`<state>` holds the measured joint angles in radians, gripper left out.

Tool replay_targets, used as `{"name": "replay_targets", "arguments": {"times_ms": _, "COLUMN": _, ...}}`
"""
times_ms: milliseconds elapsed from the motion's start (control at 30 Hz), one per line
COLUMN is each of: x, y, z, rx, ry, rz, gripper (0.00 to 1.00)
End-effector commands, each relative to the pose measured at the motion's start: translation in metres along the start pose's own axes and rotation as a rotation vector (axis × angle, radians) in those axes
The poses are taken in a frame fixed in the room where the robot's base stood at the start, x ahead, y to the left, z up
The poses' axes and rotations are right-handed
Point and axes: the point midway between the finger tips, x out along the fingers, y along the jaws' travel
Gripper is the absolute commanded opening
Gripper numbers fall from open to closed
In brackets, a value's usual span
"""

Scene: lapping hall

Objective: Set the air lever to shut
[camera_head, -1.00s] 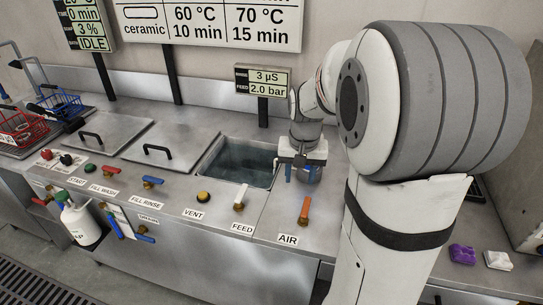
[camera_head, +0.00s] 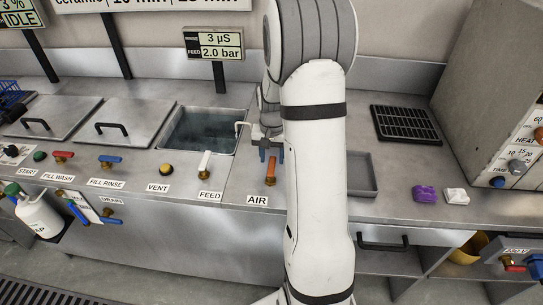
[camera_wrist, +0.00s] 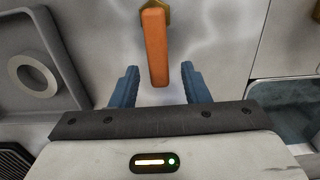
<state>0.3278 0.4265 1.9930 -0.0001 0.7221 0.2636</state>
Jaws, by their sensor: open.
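The air lever (camera_head: 271,170) is an orange handle on a brass fitting, on the counter above the AIR label (camera_head: 257,200). In the head view its handle points away from the counter's front edge. In the wrist view the air lever (camera_wrist: 155,45) hangs down from its brass fitting at the top, its free end between my fingertips in the picture. My gripper (camera_wrist: 158,76) is open, with a blue finger on each side of the lever and gaps to both. In the head view my gripper (camera_head: 270,154) is just behind the lever, partly hidden by my arm.
The white FEED lever (camera_head: 204,164) and an open water basin (camera_head: 200,132) are left of the air lever. A grey tray (camera_head: 362,175) lies right of my arm; the wrist view shows a ring (camera_wrist: 33,77) in it. Purple (camera_head: 424,194) and white blocks (camera_head: 456,196) lie farther right.

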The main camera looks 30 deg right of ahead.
Motion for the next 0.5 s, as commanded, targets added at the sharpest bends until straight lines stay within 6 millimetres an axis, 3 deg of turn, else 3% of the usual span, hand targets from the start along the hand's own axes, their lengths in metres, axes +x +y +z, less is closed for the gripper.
{"name": "replay_targets", "arguments": {"times_ms": 267, "x": 0.0021, "y": 0.0004, "z": 0.0, "rx": 0.0, "ry": 0.0, "rz": 0.0, "gripper": 0.42}}
{"name": "replay_targets", "arguments": {"times_ms": 500, "x": 0.0019, "y": 0.0006, "z": -0.0001, "rx": 0.001, "ry": 0.0, "rz": 0.0, "gripper": 0.22}}
